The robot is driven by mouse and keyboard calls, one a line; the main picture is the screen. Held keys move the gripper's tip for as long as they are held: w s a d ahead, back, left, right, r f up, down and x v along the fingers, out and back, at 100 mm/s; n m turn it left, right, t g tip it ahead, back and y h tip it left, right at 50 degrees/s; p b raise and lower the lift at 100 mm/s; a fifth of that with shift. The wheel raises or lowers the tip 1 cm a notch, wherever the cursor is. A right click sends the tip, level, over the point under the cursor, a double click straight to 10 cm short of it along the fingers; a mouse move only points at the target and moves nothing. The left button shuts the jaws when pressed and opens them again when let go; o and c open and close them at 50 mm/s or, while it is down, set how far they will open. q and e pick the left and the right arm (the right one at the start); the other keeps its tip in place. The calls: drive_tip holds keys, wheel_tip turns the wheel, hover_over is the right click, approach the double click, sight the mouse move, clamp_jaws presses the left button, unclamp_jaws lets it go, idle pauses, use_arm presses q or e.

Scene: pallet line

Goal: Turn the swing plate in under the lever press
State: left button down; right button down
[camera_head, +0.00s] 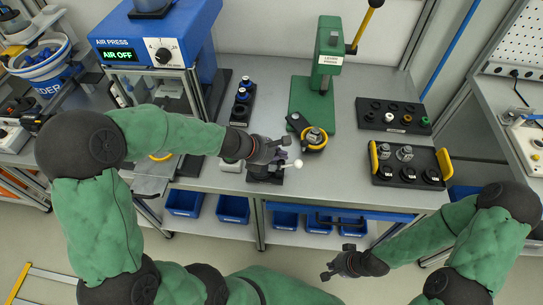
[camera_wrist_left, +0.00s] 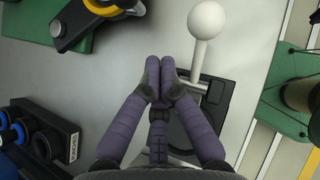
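The green lever press (camera_head: 328,60) stands on its green base at the back middle of the bench. The swing plate (camera_head: 297,121) is a dark arm with a yellow-ringed seat (camera_head: 314,143) holding a metal part; it sits out in front of the press. In the left wrist view the yellow-ringed seat (camera_wrist_left: 108,8) is at the upper left. My left gripper (camera_head: 285,153) is over the bench in front of the plate. In the left wrist view its purple fingers (camera_wrist_left: 160,66) are together with nothing seen between them. My right gripper (camera_head: 332,266) hangs empty in front of the bench, its fingers apart.
A white ball knob (camera_wrist_left: 207,20) on a black-based fixture stands close beside my left fingers. A black rack (camera_head: 242,102) is left of the press. A dark part tray (camera_head: 394,115) and a yellow-handled tray (camera_head: 410,167) are at right. The blue air press (camera_head: 155,38) is at left.

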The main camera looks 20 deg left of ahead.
use_arm(q)
drive_tip(key=w+d, duration=0.1)
drive_tip(key=w+d+f, duration=0.1)
drive_tip(key=shift+w+d, duration=0.2)
drive_tip(key=shift+w, duration=0.2)
drive_tip(key=shift+w+d+b, duration=0.3)
drive_tip(key=shift+w+d, duration=0.1)
drive_tip(key=shift+w, duration=0.15)
use_arm(e)
drive_tip(key=shift+f, duration=0.6)
use_arm(q)
drive_tip(key=shift+d, duration=0.15)
drive_tip(key=shift+w+d, duration=0.1)
drive_tip(key=shift+d, duration=0.2)
drive_tip(key=shift+n, duration=0.3)
use_arm(e)
drive_tip(key=shift+s, duration=0.4)
